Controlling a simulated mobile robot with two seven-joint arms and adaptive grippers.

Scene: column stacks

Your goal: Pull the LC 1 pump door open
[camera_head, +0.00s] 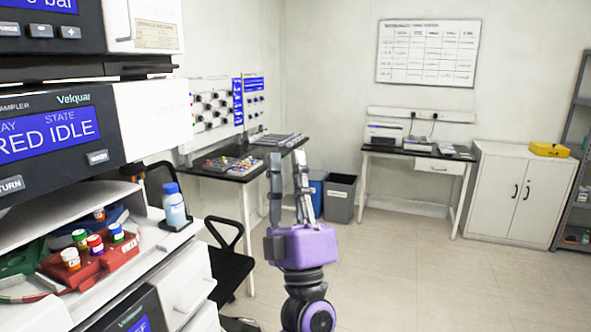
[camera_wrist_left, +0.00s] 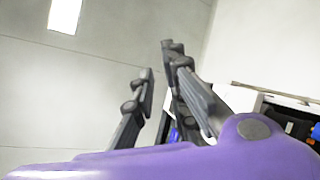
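The pump unit (camera_head: 48,24) is at the upper left of the head view, with a blue display ending in "bar" and a row of buttons. To the right of its display is a white door panel (camera_head: 155,12) with a printed label and a thin handle at its left edge; it looks shut. Its top is cut off, and no "LC 1" marking is readable. My left gripper (camera_head: 288,168) points upward, open and empty, well right of the door and apart from it. In the left wrist view its fingers (camera_wrist_left: 158,60) are also apart with nothing between them. My right gripper is not in view.
Below the pump is a sampler unit (camera_head: 55,140) showing "IDLE", then a red tray (camera_head: 110,262) of capped vials. A blue-capped bottle (camera_head: 174,206) stands at the stack's edge. A black chair (camera_head: 228,262) is between the stack and my left gripper. Floor at right is clear.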

